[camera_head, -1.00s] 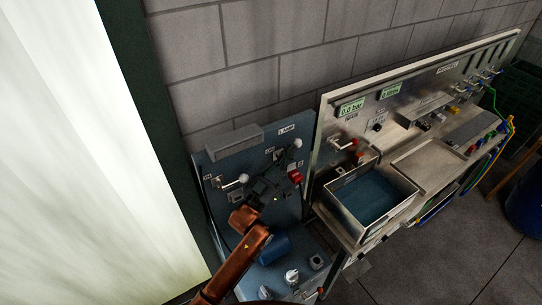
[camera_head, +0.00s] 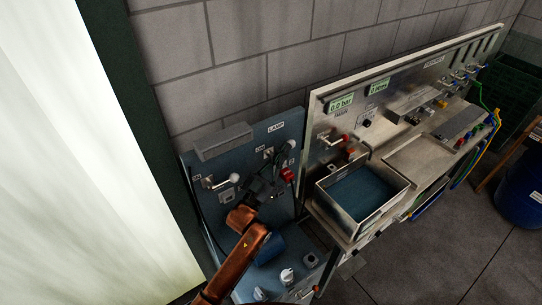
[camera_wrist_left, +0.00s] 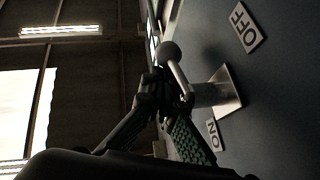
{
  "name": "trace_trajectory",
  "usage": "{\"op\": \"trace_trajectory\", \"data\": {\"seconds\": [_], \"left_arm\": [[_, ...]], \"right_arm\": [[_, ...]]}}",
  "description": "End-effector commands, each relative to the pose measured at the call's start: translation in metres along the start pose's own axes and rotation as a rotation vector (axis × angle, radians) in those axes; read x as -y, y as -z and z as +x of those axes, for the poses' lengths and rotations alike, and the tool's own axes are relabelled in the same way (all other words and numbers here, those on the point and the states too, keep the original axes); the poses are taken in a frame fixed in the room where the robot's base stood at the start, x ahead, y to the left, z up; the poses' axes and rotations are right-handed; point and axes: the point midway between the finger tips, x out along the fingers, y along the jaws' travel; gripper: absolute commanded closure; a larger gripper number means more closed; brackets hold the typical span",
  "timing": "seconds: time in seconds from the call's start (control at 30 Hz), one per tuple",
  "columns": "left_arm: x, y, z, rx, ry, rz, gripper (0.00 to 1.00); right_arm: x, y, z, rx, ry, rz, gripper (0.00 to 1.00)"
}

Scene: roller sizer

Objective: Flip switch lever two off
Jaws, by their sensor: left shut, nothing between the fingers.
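A blue switch panel (camera_head: 225,160) has two levers. The left lever (camera_head: 234,177) has a pale ball knob pointing right. My left gripper (camera_head: 270,174) is at the panel, just below that second lever. In the left wrist view, a lever with a ball knob (camera_wrist_left: 170,53) and metal plate (camera_wrist_left: 228,90) stands between an OFF label (camera_wrist_left: 245,27) and an ON label (camera_wrist_left: 212,135). My shut, empty fingers (camera_wrist_left: 163,85) are right by its arm; contact is unclear. My right gripper is out of view.
A red knob (camera_head: 287,174) is right of my gripper. A grey box (camera_head: 223,141) juts from the panel's top left. A steel bench with a basin (camera_head: 360,192) and gauges stands to the right. A bright window is at left.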

Motion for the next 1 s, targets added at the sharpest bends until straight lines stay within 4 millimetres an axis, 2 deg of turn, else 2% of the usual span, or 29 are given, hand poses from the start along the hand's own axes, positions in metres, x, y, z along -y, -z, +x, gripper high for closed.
{"op": "trace_trajectory", "data": {"seconds": [1.0], "left_arm": [[0.0002, -0.0004, -0.0002, 0.001, 0.0, 0.0, 1.0]], "right_arm": [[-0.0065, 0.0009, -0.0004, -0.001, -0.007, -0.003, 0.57]]}}
